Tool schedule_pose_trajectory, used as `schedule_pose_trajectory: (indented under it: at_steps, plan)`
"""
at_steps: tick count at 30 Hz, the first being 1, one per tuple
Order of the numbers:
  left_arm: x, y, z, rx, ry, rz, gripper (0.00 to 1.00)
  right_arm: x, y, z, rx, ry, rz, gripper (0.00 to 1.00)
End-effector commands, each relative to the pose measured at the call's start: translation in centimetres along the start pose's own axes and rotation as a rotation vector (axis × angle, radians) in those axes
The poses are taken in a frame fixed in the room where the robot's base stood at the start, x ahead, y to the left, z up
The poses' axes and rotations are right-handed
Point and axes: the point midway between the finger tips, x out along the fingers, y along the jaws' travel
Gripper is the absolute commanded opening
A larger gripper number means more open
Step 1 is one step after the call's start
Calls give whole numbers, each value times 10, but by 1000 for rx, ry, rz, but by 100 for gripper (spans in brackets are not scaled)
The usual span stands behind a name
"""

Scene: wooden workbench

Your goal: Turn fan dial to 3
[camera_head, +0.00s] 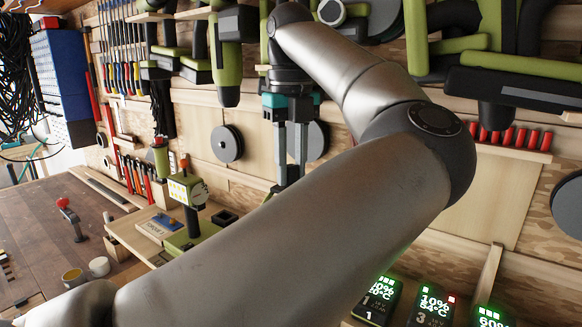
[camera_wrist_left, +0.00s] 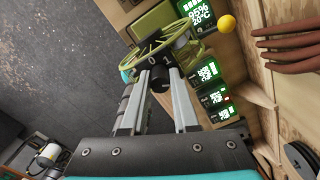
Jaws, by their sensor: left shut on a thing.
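The fan (camera_wrist_left: 185,42) shows in the left wrist view, with a yellow-green round cage. Its dark dial (camera_wrist_left: 160,80) lies between the fingertips, and the digits 0 and 1 are legible beside it. My left gripper (camera_wrist_left: 160,76) is shut on the dial, one finger on each side. In the head view, my left gripper (camera_head: 291,165) points down, and my own arm hides its fingertips, the fan and the dial. The digit 3 is not legible, and I cannot tell the dial's setting. My right gripper is in neither view.
Several lit displays (camera_head: 432,302) stand at the bottom right of the head view. A green device (camera_head: 188,190) stands left of the gripper. Tools hang on the wall behind. A yellow ball (camera_wrist_left: 226,23) is near the fan.

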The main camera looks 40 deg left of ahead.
Motion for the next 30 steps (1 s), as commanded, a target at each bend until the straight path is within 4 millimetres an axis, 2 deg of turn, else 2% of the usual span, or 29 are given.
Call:
schedule_pose_trajectory:
  at_steps: [13, 14, 21, 22, 30]
  plan:
    - [-1, 0, 0, 10, -1, -1, 0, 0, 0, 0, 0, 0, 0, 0]
    - [-1, 0, 0, 10, -1, -1, 29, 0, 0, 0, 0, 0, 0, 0]
    - [0, 0, 0, 10, -1, 0, 56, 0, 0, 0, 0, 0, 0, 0]
    - [0, 0, 0, 10, -1, 0, 59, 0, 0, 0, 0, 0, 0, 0]
    - [-1, 0, 0, 10, 0, 0, 59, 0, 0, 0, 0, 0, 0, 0]
